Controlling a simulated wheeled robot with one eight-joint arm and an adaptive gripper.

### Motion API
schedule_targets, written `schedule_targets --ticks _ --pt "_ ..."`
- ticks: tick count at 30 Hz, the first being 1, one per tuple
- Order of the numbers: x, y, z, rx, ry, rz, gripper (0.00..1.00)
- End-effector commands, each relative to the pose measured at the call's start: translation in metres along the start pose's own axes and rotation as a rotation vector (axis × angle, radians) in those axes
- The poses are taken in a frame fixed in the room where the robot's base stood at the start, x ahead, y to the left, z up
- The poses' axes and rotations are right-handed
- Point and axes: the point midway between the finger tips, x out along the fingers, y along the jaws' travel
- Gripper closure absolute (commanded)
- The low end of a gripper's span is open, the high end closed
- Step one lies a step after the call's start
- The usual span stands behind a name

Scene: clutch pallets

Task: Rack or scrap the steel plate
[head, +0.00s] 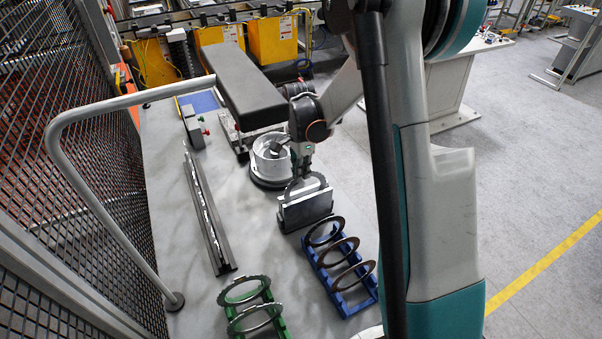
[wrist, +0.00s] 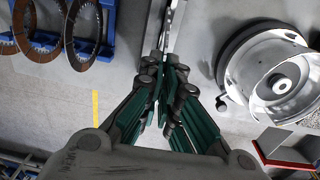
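A grey toothed steel plate (head: 316,181) stands upright, edge-on to the wrist camera, at a grey block-like stand (head: 305,212). Its lower part is hidden by the stand; I cannot tell whether it rests in it. My gripper (head: 301,172) points down at the plate's top edge. In the wrist view, the green-padded fingers (wrist: 166,82) are close together around the plate's thin edge. A green rack (head: 278,321) at the front holds grey toothed rings (head: 245,290). A blue rack (head: 345,305) to its right holds several brown rings (head: 338,252).
A round metal housing (head: 271,160) stands just behind the stand. A long grey rail (head: 208,218) lies to the left. A black padded block (head: 247,90) is behind. A tube handrail (head: 80,187) and mesh fence (head: 55,130) bound the left side.

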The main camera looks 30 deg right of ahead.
Motion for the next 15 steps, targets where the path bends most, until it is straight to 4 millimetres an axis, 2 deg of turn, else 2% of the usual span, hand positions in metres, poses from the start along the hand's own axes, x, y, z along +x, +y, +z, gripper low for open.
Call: schedule_targets --ticks 15 --pt "-0.031 0.002 -0.001 0.005 0.001 0.001 1.0"
